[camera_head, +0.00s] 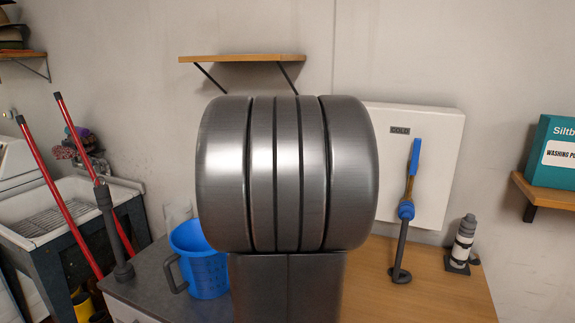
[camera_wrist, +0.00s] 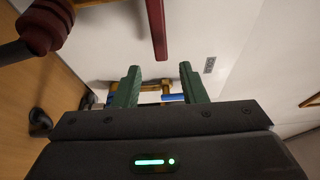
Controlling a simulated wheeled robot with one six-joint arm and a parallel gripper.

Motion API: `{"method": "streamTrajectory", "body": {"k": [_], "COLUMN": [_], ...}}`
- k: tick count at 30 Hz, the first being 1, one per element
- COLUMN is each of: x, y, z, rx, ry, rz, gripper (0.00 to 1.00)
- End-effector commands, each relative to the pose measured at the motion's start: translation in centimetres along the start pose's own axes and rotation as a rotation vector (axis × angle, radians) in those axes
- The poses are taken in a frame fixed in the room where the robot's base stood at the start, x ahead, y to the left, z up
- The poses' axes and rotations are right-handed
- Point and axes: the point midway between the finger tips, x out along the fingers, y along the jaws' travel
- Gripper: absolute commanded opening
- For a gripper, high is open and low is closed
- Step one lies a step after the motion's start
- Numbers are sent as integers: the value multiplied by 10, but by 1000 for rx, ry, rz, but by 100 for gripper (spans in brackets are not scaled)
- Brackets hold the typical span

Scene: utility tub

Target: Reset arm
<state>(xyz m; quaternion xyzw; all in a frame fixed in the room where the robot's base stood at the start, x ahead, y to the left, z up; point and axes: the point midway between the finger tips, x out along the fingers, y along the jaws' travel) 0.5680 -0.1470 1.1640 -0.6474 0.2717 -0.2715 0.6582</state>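My gripper (camera_wrist: 160,82) shows in the wrist view with its two green fingers apart and no object gripped. Beyond the fingers are a brass pipe piece (camera_wrist: 150,87) and a blue part (camera_wrist: 173,98), partly hidden by the gripper body. A dark red bar (camera_wrist: 157,28) hangs close above the fingers, and a red collar (camera_wrist: 47,24) on a dark part is at the upper left. In the head view, a large metal section of my arm fills the middle and hides my gripper.
A white panel (camera_head: 437,125) labelled COLD carries a tap with a blue lever (camera_head: 414,158). A blue bucket (camera_head: 205,272) is left of my arm. A shelf (camera_head: 240,58) is above; a sink (camera_head: 60,215) is left.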

Motion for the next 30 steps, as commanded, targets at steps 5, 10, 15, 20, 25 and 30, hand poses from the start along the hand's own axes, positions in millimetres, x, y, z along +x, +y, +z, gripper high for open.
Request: {"method": "streamTrajectory", "body": {"k": [5, 10, 15, 20, 25, 30], "x": [-35, -62, -41, -11, 23, 57], "y": [0, 0, 1, 0, 0, 0], "z": [1, 0, -1, -1, -1, -1], "rx": [3, 2, -2, 0, -1, -1], "ry": [-4, -3, 5, 5, 5, 4], "rz": [0, 0, 2, 1, 2, 1], "gripper": [38, 38, 38, 38, 38, 38]}}
